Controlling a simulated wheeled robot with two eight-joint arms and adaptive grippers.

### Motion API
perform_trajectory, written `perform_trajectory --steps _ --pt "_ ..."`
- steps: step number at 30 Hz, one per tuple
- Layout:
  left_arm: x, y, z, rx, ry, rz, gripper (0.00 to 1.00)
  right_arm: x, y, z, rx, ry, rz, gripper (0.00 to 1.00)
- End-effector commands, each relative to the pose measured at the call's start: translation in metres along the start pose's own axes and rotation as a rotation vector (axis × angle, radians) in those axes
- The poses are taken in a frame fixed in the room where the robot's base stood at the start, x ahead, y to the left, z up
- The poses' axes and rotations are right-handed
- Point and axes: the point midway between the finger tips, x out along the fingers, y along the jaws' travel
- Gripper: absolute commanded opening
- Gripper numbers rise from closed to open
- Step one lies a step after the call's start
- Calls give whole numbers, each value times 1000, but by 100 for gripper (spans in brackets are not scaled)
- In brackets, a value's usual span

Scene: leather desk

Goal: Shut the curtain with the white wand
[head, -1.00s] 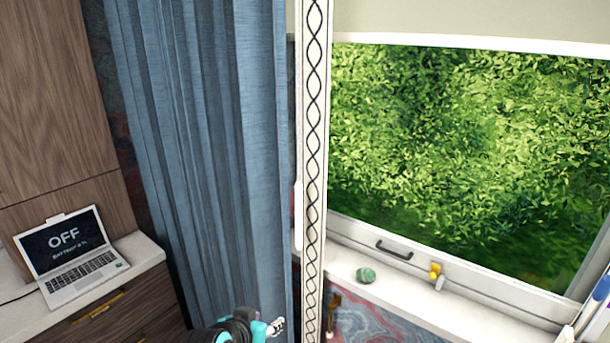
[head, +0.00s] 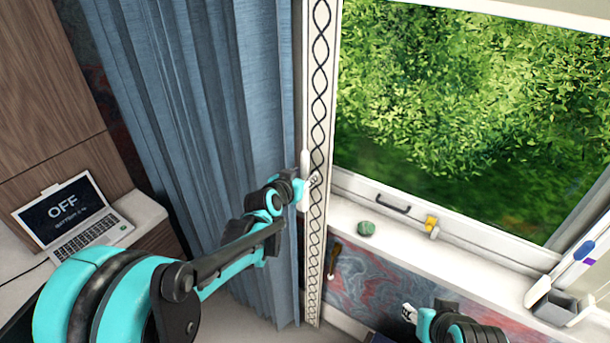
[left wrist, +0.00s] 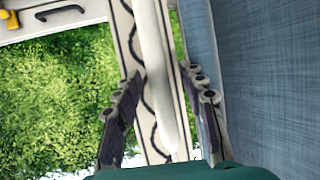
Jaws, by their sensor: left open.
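The blue curtain (head: 200,110) hangs gathered at the left of the window. The white wand (head: 304,165) hangs upright along its right edge, in front of the pale patterned strip (head: 320,100). My left gripper (head: 308,184) is at the lower part of the wand. In the left wrist view the wand (left wrist: 155,70) runs between the two spread fingers of my left gripper (left wrist: 163,130), with gaps on both sides. My right gripper (head: 407,313) is low at the right, away from the curtain; its finger opening is too small to judge.
The window (head: 470,110) is right of the strip, with a dark handle (head: 393,203) on its frame. A green ball (head: 366,228) and a yellow-and-white item (head: 431,223) are at the sill. A grey holder (head: 556,308) stands at right. A laptop (head: 70,215) sits at left.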

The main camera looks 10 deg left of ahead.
Motion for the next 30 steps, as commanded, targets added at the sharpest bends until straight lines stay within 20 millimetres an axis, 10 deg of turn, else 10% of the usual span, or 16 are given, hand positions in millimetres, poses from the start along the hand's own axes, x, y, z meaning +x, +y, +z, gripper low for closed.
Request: perform_trajectory --steps 12,17,30 --pt "13 0 0 -1 -1 0 41 1 0 1 0 0 0 42" --pt "13 0 0 -1 -1 0 1 1 0 1 0 0 0 42" --pt "13 0 0 -1 -1 1 0 2 0 1 0 0 0 42"
